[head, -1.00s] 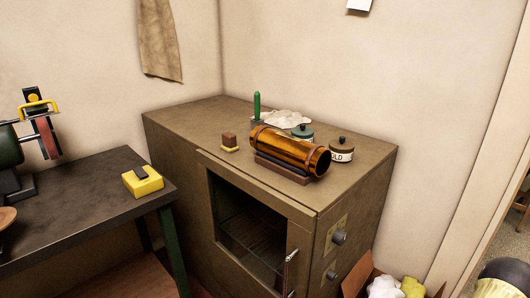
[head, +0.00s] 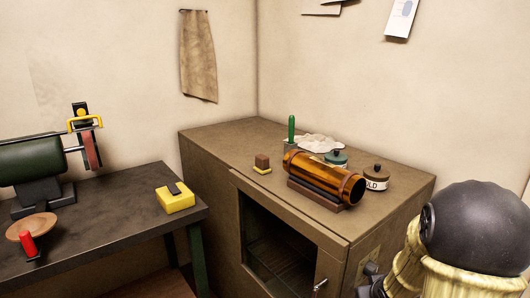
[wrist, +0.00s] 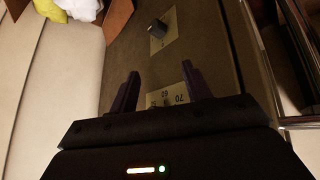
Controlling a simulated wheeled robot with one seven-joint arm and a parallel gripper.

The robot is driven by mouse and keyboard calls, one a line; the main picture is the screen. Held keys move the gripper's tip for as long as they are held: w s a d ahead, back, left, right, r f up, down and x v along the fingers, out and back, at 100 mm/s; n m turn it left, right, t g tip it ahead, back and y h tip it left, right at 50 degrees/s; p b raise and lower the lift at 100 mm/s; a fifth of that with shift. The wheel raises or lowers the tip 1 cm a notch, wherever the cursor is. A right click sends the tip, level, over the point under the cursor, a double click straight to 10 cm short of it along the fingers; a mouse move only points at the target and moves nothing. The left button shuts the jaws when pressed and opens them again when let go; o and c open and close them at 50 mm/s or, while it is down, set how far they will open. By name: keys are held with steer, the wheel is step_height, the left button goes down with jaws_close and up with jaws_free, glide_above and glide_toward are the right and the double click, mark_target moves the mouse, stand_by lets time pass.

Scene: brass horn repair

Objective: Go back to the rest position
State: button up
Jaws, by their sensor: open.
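My gripper (wrist: 160,82) is open and empty in the wrist view, its two dark fingers apart in front of the brown cabinet's side. Between the fingers is a pale label (wrist: 168,97) with numbers on it, and a dark knob (wrist: 157,28) is further up. In the head view my arm shows at the right edge, beside the cabinet's front right corner; the gripper's fingers cannot be made out there.
The brown cabinet (head: 215,170) has a glass door (head: 275,245) and carries an amber tube (head: 322,178) on a cradle, jars and a cloth. A dark bench (head: 110,220) stands left. A box with crumpled cloths (wrist: 117,18) lies close to the cabinet.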

steer(key=s+a+r+g+y, duration=0.1)
steer(key=s+a+r+g, duration=0.1)
steer(key=s+a, duration=0.5)
steer(key=s+a+r+g, duration=0.2)
steer(key=s+a+g, duration=0.1)
steer(key=s+a, duration=0.4)
step_height(320, 180, up, 19)
steer(key=d+p, duration=0.1)
steer(key=p, duration=1.8)
steer(key=shift+s+d, duration=0.2)
steer(key=shift+s, duration=0.1)
steer(key=shift+f, duration=0.15)
